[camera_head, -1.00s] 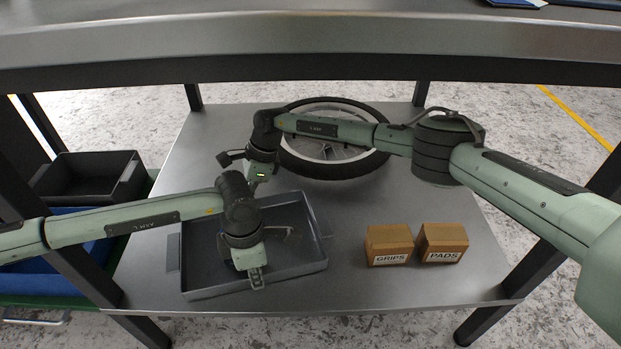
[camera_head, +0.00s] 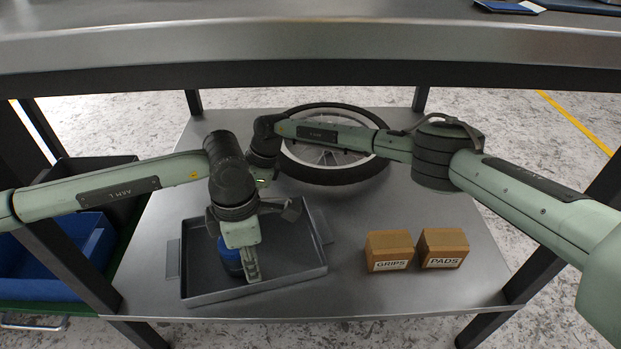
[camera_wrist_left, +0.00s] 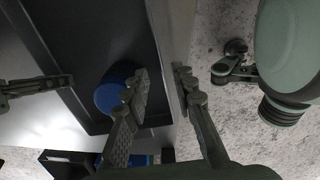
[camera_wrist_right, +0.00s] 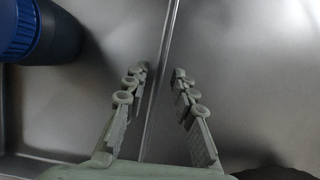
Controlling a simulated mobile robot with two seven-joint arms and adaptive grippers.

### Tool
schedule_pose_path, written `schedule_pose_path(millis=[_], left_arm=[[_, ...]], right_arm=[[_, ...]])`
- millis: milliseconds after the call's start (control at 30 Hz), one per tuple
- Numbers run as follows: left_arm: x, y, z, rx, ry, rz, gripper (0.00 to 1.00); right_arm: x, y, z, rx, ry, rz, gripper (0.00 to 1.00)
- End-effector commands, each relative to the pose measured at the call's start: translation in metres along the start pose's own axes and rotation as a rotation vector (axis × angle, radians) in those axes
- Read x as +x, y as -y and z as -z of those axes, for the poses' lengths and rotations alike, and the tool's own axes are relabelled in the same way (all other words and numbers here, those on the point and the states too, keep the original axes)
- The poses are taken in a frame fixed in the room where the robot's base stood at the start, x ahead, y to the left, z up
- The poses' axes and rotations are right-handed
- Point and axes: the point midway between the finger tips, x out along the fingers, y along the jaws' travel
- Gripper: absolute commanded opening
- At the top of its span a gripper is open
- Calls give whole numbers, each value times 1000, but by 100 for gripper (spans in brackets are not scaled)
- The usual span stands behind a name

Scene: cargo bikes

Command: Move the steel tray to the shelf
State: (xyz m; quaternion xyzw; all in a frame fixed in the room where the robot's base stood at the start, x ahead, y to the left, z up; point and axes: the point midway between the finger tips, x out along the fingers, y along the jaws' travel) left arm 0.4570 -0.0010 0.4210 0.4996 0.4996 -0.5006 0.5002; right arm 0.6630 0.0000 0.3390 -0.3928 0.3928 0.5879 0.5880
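The grey steel tray (camera_head: 292,262) lies on the lower metal deck (camera_head: 350,290) of a bench, with a handle at each side. A dark canister with a blue cap (camera_head: 230,252) is inside it, partly hidden. My left gripper (camera_head: 250,264) is low over the tray; in the left wrist view its open fingers (camera_wrist_left: 162,76) stand either side of a tray wall (camera_wrist_left: 158,30), a gap showing. My right gripper is mostly hidden behind the left one in the head view. In the right wrist view its open fingers (camera_wrist_right: 160,74) straddle a tray wall (camera_wrist_right: 166,45), beside the canister (camera_wrist_right: 45,35).
A spoked wheel (camera_head: 345,179) lies behind the tray. Two cardboard boxes, GRIPS (camera_head: 389,246) and PADS (camera_head: 442,244), stand to its right. The bench top (camera_head: 320,40) overhangs above. Blue (camera_head: 65,270) and black bins stand at the left beyond a leg.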

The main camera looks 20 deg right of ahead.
Motion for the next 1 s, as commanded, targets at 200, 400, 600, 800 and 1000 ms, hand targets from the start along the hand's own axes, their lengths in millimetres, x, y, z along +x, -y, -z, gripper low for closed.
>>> schedule_pose_path(millis=[200,400,600,800,1000], left_arm=[[-32,0,0,1,0,-1,26],[-40,0,0,0,-1,2,26],[-40,0,0,0,-1,1,26],[-39,0,0,0,-1,1,26],[-39,0,0,0,-1,1,26]], right_arm=[[0,0,0,0,0,0,26],[-10,1,0,-1,0,1,26],[-48,1,1,-2,0,4,26],[-90,1,1,-1,0,3,26],[-114,0,0,0,0,1,26]])
